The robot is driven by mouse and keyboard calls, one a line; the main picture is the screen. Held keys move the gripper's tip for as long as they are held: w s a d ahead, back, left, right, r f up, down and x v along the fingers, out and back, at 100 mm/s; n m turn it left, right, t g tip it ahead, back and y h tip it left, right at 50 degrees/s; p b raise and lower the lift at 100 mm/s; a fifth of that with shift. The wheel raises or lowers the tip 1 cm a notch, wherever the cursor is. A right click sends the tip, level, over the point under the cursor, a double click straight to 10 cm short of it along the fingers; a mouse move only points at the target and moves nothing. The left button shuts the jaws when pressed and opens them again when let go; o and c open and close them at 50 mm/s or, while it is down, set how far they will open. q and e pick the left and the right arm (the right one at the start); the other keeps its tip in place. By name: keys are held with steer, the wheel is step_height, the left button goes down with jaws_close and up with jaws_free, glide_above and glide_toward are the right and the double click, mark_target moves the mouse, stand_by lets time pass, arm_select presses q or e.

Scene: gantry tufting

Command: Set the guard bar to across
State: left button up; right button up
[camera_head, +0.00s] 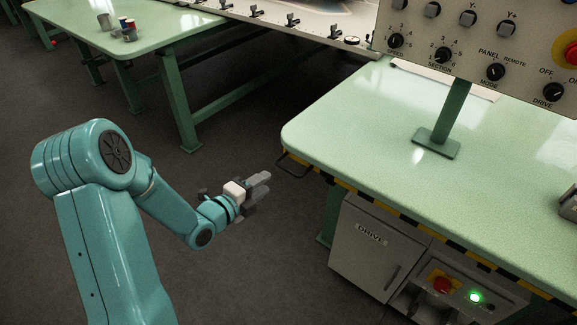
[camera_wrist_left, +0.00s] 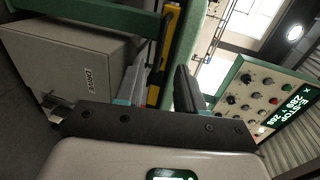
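A yellow-and-black striped bar (camera_head: 400,215) runs along the front edge of the green table (camera_head: 350,125); I take it for the guard bar, but cannot tell if it swings. A dark loop handle (camera_head: 293,165) sticks out at its left end, by the table corner. My left gripper (camera_head: 264,183) is just left of and slightly below this handle in the head view, apart from it in the picture. In the left wrist view its fingers (camera_wrist_left: 160,78) are spread and empty, with the yellow bar (camera_wrist_left: 168,42) showing beyond them. My right gripper is not in view.
A control panel (camera_head: 475,50) stands on a green post at the back right. A grey drive cabinet (camera_head: 366,246) and a box with a green light are under the table. Another green table (camera_head: 130,30) with cups is at the back left. Open floor lies between the tables.

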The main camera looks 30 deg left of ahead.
arm_select(q)
steer(key=x, duration=1.2)
jaws_close()
